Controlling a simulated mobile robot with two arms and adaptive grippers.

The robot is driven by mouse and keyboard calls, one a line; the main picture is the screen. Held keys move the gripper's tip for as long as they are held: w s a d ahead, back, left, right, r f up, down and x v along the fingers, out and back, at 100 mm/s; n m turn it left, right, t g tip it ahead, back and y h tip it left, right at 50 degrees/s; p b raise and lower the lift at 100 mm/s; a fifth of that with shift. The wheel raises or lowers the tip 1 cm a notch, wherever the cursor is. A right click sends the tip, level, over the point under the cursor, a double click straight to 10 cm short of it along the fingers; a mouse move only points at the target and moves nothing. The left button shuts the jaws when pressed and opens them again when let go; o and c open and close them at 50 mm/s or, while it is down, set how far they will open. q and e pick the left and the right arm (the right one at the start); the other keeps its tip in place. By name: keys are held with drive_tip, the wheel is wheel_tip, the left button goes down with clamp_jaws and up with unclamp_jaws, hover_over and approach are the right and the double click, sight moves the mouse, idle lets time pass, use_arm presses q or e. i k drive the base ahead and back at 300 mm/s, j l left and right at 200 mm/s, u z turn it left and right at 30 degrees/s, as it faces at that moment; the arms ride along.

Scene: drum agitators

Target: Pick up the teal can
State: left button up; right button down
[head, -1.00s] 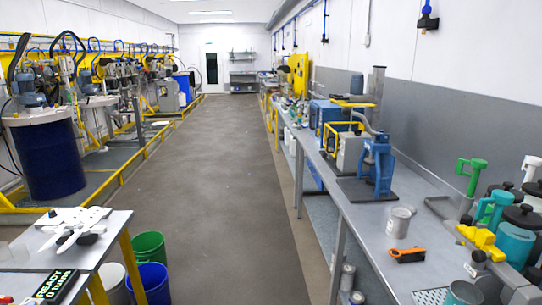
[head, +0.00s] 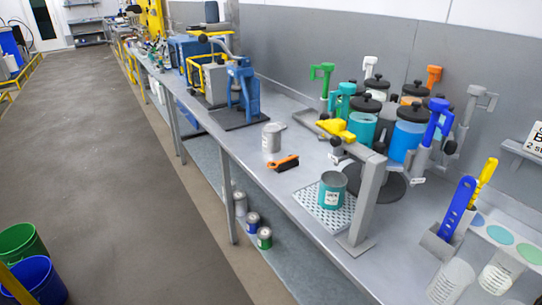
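Neither of my grippers is in view.
A plain metal can (head: 271,138) and an orange-and-black tool (head: 283,163) lie behind the teal can on the bench. A carousel of colored canisters (head: 408,133) stands behind the post. Clear beakers (head: 451,280) stand front right.

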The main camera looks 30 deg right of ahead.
sight(333, 184)
drive_tip(key=i+z, duration=0.15)
drive_tip(key=z, duration=1.9)
drive_tip(key=j+z, duration=0.75)
drive_tip(key=j, duration=0.3)
drive_tip(key=j+z, duration=0.4)
drive_tip(key=j, duration=0.15)
drive_tip(key=k, duration=0.05)
